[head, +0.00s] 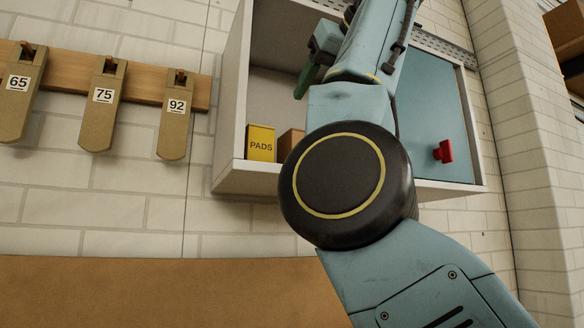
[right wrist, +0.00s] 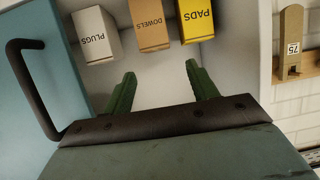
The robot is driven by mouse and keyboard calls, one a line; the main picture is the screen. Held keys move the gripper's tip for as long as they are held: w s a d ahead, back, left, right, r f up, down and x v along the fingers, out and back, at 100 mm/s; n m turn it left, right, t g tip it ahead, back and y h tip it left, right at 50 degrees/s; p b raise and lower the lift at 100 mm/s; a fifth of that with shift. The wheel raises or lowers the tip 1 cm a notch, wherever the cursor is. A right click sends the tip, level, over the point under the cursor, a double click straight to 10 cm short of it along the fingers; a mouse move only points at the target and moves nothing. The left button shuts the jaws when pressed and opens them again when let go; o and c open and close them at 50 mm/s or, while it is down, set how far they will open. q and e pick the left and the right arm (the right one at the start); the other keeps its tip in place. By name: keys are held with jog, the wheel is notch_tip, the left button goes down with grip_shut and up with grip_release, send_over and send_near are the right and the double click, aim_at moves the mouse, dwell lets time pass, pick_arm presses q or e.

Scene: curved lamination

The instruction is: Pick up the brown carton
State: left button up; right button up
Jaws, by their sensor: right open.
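The brown carton, marked DOWELS (right wrist: 150,26), stands in the cabinet between a white PLUGS carton (right wrist: 97,35) and a yellow PADS carton (right wrist: 195,20) in the right wrist view. In the head view the brown carton (head: 290,145) is partly hidden behind my right arm. My right gripper (right wrist: 160,72) has its green fingers spread, with nothing between them. The fingers point toward the cartons, with a gap to the brown one. In the head view the right gripper (head: 305,82) is at the cabinet opening, above the cartons. My left gripper is not in view.
The pale cabinet (head: 230,180) has side walls and a floor around the cartons. Numbered tan holders (head: 98,105) hang on a wooden rail at left. A brown surface (head: 150,295) lies below.

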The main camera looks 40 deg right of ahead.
aim_at(295, 136)
jog(key=p+x, duration=0.2)
jog(key=x, duration=0.1)
jog(key=p+x, duration=0.2)
jog(key=x, duration=0.2)
jog(key=d+p+x, duration=0.1)
jog(key=p+x, duration=0.2)
jog(key=x, duration=0.1)
jog(key=shift+w+r, duration=0.15)
jog(key=shift+r, duration=0.2)
jog(key=shift+w+d+f+p, duration=0.15)
jog(key=shift+w+f+p, duration=0.25)
jog(key=shift+w, duration=0.1)
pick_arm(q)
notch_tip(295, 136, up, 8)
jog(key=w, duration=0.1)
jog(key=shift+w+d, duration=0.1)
pick_arm(e)
jog(key=c, duration=0.9)
